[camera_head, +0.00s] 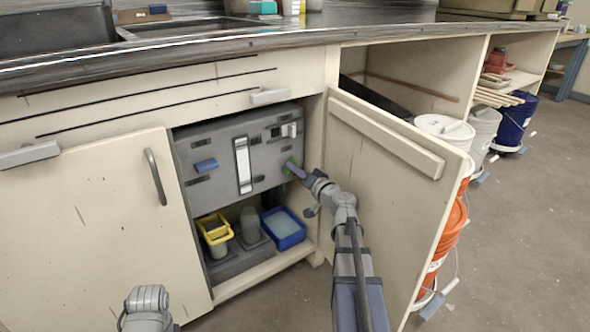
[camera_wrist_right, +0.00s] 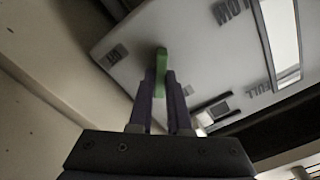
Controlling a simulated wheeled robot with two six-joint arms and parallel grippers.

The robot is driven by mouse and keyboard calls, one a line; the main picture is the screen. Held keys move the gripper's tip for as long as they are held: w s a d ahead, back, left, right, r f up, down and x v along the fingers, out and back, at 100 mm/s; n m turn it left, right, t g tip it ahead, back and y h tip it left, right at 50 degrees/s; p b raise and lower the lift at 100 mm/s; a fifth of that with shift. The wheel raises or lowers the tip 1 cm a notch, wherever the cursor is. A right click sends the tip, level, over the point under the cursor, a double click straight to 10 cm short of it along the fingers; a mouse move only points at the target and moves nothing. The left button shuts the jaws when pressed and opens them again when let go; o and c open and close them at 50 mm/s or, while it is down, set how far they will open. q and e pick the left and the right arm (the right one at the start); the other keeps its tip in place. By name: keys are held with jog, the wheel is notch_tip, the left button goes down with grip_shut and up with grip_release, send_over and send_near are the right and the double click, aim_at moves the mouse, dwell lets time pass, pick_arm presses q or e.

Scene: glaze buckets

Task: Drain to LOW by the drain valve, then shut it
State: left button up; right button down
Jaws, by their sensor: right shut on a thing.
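A grey tank panel (camera_head: 215,140) fills the upper part of the open cabinet. A white upright gauge strip (camera_head: 243,165) is on its front; I cannot tell the level in it. The green drain valve handle (camera_head: 289,172) is at the panel's right side, mostly hidden by my gripper. My right gripper (camera_head: 295,171) reaches in and is shut on this handle. In the right wrist view the green handle (camera_wrist_right: 161,60) sticks out from between the purple fingertips (camera_wrist_right: 162,88), against the grey panel. My left gripper's fingers do not show.
A blue handle (camera_head: 206,165) and a pale handle (camera_head: 289,130) are also on the panel. Below stand a yellow container (camera_head: 214,226), a grey bottle (camera_head: 250,224) and a blue tub (camera_head: 284,228). The open cabinet door (camera_head: 385,190) stands right of my right arm.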

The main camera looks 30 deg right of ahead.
jog(key=shift+m, duration=0.3)
jog(key=shift+d+f+m, duration=0.1)
jog(key=shift+f+m, duration=0.05)
jog(key=shift+m, duration=4.65)
jog(key=c, duration=0.9)
grip_release()
jog(key=shift+o, duration=0.2)
jog(key=s, duration=0.7)
jog(key=shift+s+d, duration=0.3)
jog(key=shift+s, duration=0.1)
